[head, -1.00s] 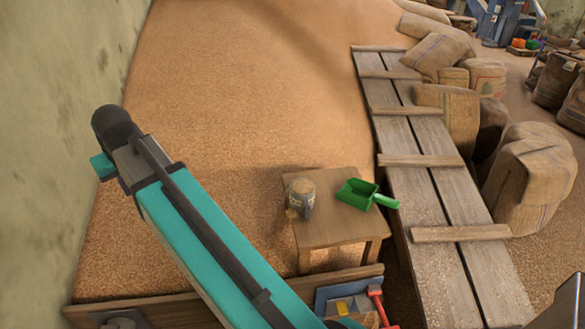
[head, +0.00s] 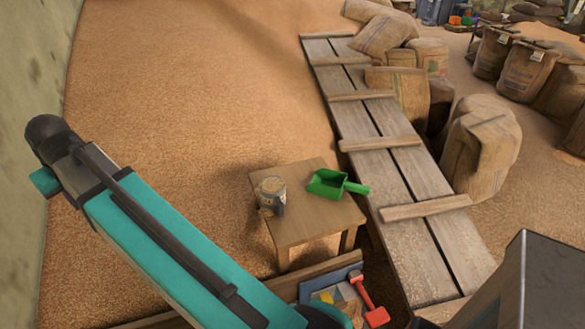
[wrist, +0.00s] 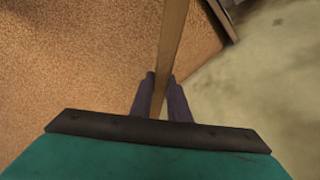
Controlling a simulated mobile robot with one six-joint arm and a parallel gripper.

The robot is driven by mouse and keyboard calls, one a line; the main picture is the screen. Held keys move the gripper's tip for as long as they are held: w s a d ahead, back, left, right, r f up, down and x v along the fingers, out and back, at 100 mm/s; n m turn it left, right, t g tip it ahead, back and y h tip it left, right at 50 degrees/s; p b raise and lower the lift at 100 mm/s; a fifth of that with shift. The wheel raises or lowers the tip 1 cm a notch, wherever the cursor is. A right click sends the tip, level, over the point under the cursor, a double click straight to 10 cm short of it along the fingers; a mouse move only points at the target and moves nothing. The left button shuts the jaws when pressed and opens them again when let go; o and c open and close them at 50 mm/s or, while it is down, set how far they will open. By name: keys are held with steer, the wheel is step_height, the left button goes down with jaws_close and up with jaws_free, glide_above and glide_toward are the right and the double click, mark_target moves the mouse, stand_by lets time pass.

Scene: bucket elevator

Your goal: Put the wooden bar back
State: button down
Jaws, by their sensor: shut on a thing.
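My gripper (wrist: 161,82) shows in the wrist view, its two dark fingers shut on a wooden bar. The wooden bar (wrist: 174,30) is long, thin and light brown, and runs from between the fingers up to the top edge of that view. Its far end is out of the picture. Behind it are brown grain on the left and a pale grey-green surface on the right. In the head view neither the gripper nor the held bar can be made out; only my teal arm shows, at lower left.
Sacks (head: 483,150) flank the ramp. A red-handled tool (head: 371,303) lies at the bottom.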

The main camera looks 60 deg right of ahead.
steer(key=d+f, duration=0.3)
steer(key=d, duration=1.5)
steer(key=d+f, duration=0.4)
steer(key=d, duration=1.4)
steer(key=s+d+f, duration=0.2)
steer(key=s+d, duration=0.5)
steer(key=d, duration=0.4)
steer(key=s+d+f+n, duration=0.1)
steer(key=s+d+f, duration=0.2)
steer(key=s+d, duration=0.4)
steer(key=s+d+f, duration=0.3)
steer(key=s+d, duration=0.4)
steer(key=d, duration=0.8)
steer(key=shift+s+f+n+y, duration=0.15)
steer(key=shift+s+n+y, duration=0.05)
steer(key=shift+n+y, duration=0.1)
steer(key=shift+f, duration=0.1)
steer(key=shift+f+p, duration=0.95)
steer(key=shift+f, duration=2.05)
steer(key=shift+f, duration=0.1)
steer(key=shift+f+p, duration=0.6)
steer(key=shift+f, duration=1.2)
